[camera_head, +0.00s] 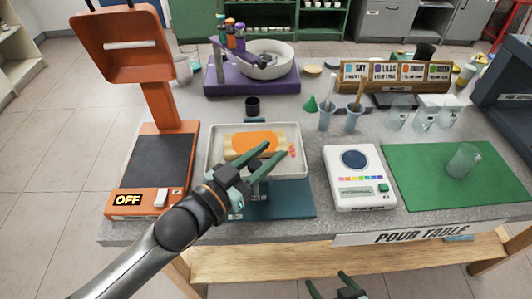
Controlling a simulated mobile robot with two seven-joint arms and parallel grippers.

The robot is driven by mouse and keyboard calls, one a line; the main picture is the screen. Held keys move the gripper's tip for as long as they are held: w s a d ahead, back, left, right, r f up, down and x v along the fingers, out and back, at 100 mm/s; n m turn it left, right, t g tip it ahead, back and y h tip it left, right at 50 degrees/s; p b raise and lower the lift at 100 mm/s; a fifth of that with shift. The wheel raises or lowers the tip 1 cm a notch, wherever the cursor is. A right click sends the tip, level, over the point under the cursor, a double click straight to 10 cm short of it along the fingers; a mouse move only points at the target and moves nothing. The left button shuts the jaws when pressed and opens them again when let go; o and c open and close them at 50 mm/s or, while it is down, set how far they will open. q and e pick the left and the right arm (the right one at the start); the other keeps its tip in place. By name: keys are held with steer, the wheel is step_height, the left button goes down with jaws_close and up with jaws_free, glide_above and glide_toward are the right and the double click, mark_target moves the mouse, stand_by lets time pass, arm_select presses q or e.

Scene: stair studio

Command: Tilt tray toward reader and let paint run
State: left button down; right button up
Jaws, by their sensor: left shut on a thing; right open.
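A pale metal tray (212,148) sits in the middle of the table, above a dark teal base (295,200). A cream panel with a pool of orange paint (252,139) lies in it, and small orange-red marks show at its right. My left gripper (270,155) reaches over the tray's front edge and is shut on the tray; its fingers hide the contact. The white reader (359,192), with a dark round window, stands right of the tray, apart from it. My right gripper (338,288) is open and empty at the bottom edge, in front of the table.
An orange device (150,160) marked OFF stands left of the tray. A purple stand with a white bowl (265,62) is behind. Beakers (352,118) and a paint rack (395,77) stand back right. A green mat (430,190) with a glass (462,160) lies right.

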stand_by(0.7)
arm_select(q)
steer(key=shift+d+r+p, duration=0.1)
steer(key=shift+p, duration=0.3)
steer(key=d+m+p, duration=0.1)
steer(key=p, duration=0.1)
steer(key=d+f+g+y+p, duration=0.1)
steer(key=p, duration=0.2)
steer(key=shift+m+y, duration=0.3)
steer(key=shift+m, duration=0.1)
steer(key=c, duration=0.5)
jaws_free()
steer(key=shift+c, duration=0.2)
steer(key=shift+s+a, duration=0.1)
steer(key=shift+a, duration=0.05)
